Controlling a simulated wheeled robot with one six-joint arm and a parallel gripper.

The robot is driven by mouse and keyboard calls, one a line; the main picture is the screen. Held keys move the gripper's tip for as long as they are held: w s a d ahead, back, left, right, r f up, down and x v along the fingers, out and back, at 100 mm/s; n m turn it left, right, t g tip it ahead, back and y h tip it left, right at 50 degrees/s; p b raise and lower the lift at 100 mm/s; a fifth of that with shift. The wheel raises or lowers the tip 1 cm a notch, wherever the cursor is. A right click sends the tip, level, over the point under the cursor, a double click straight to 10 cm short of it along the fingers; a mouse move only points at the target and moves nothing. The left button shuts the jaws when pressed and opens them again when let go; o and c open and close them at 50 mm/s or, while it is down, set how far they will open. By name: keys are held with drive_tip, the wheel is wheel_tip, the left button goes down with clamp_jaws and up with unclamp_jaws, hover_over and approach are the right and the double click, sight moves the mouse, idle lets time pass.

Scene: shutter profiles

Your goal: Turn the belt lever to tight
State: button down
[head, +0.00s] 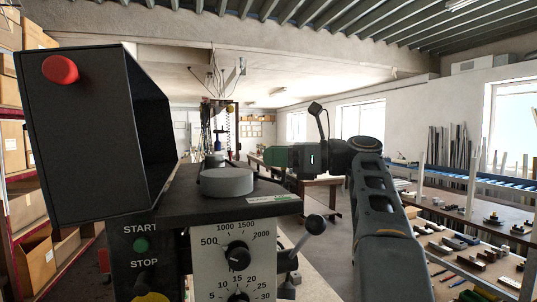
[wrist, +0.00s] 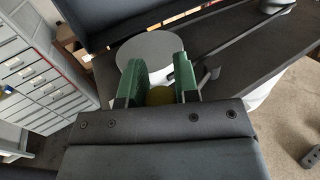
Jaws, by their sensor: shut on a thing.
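My gripper (head: 277,157), with green finger pads, reaches in from the right over the drill head's top in the head view. In the wrist view my gripper (wrist: 159,78) has its fingers on either side of a round yellow knob (wrist: 160,96). I take this knob as the end of the belt lever; the fingers are shut on it. The rest of the lever is mostly hidden by the gripper. A label (head: 267,198) lies on the top's front edge, its words too small to read. The lever's exact position cannot be told.
A grey disc (head: 227,182) sits on the head's top, close ahead of the fingers in the wrist view. A raised black cover (head: 85,130) with a red knob stands at left. A ball-ended handle (head: 316,223) sticks out at right. Benches with parts (head: 470,225) stand farther right.

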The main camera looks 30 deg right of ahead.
drive_tip(key=c, duration=0.9)
unclamp_jaws()
drive_tip(key=v, duration=1.4)
drive_tip(key=shift+a, duration=0.15)
